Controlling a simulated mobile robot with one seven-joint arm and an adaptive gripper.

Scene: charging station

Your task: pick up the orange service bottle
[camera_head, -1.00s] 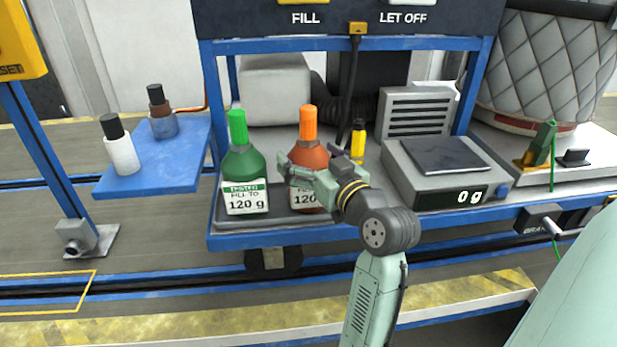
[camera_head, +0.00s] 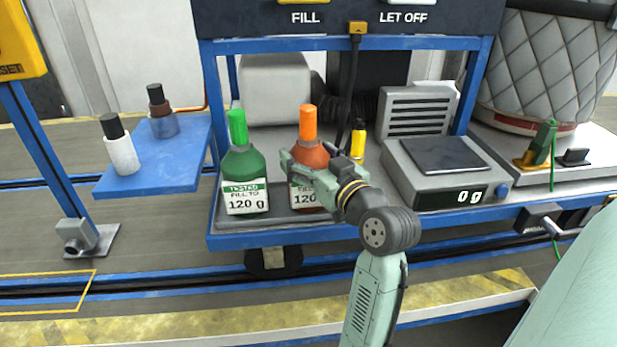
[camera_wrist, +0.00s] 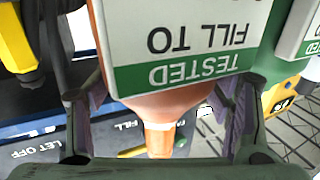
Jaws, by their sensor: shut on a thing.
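The orange service bottle (camera_head: 309,124) stands upright on a dark tray on the blue-framed bench, with a white "120 g" label. In the wrist view the orange bottle (camera_wrist: 160,137) fills the middle, its cap and "TESTED FILL TO" label showing upside down. My gripper (camera_head: 305,172) reaches in from the right and is shut on the bottle's body, with a finger on each side. In the wrist view my gripper's fingers (camera_wrist: 158,106) flank the bottle near its shoulder. The arm hides part of the bottle and its label.
A green bottle (camera_head: 244,165) stands close on the left on the same tray (camera_head: 283,222). A scale (camera_head: 445,170) reading 0 g stands at the right. A small yellow bottle (camera_head: 358,140) and a hanging black hose are behind. A blue shelf (camera_head: 150,172) at left holds two capped containers.

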